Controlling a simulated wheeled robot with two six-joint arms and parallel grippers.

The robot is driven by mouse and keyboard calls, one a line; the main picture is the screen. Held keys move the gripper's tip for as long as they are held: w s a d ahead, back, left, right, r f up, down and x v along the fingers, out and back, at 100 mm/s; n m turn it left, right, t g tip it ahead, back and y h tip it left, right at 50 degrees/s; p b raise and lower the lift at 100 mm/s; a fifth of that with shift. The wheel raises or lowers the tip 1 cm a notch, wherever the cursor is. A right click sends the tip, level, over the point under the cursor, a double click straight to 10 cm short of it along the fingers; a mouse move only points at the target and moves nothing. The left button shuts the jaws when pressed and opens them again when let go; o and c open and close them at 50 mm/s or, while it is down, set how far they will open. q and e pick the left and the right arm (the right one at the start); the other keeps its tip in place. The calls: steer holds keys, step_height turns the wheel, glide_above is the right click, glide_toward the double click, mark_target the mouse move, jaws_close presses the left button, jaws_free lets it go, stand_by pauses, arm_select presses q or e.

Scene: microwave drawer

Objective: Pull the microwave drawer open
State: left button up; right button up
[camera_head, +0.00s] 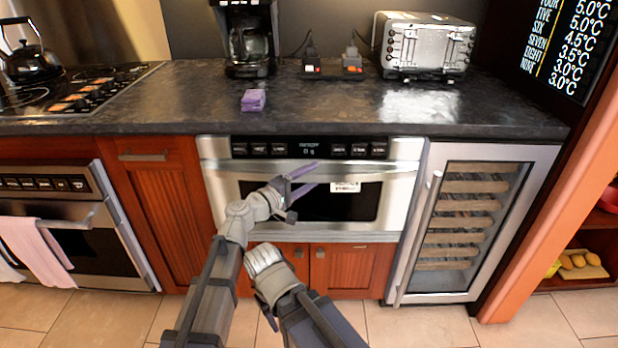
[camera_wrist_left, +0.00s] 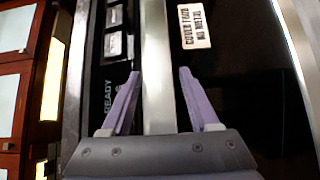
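The microwave drawer (camera_head: 225,190) is a stainless steel front with a dark window, below a black control panel (camera_head: 308,148). It appears closed, flush with the cabinets. Its long horizontal handle bar (camera_head: 375,170) runs across the front. My left gripper (camera_head: 310,178) is open at the handle, near the middle of the drawer. In the left wrist view, the handle bar (camera_wrist_left: 156,60) runs between the two purple fingers (camera_wrist_left: 158,74), with a small gap on each side. My right arm is folded low at the bottom centre, and its fingers are mostly hidden.
The dark countertop (camera_head: 330,115) above holds a coffee maker (camera_head: 249,40), a toaster (camera_head: 425,45) and a purple packet (camera_head: 253,100). A wine cooler (camera_head: 465,220) stands right of the drawer, an oven (camera_head: 75,240) to the far left. Tiled floor is in front.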

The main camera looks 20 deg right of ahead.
arm_select(q)
jaws_close()
stand_by(1.2)
